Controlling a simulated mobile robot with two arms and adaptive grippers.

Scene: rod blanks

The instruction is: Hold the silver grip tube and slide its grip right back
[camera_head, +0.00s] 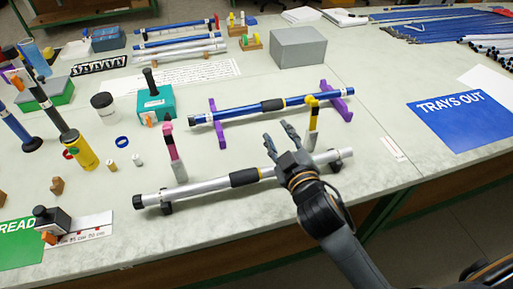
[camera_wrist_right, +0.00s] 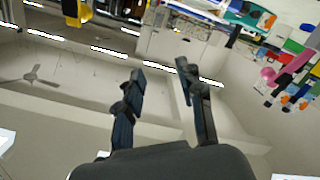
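My left gripper is not in view.
A blue tube (camera_head: 235,112) with a black grip lies behind on purple supports (camera_head: 217,130). A pink-topped post (camera_head: 172,150) and a yellow-topped post (camera_head: 312,120) stand just behind the silver tube. A teal box (camera_head: 155,105) stands farther back. The table front is mostly clear.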

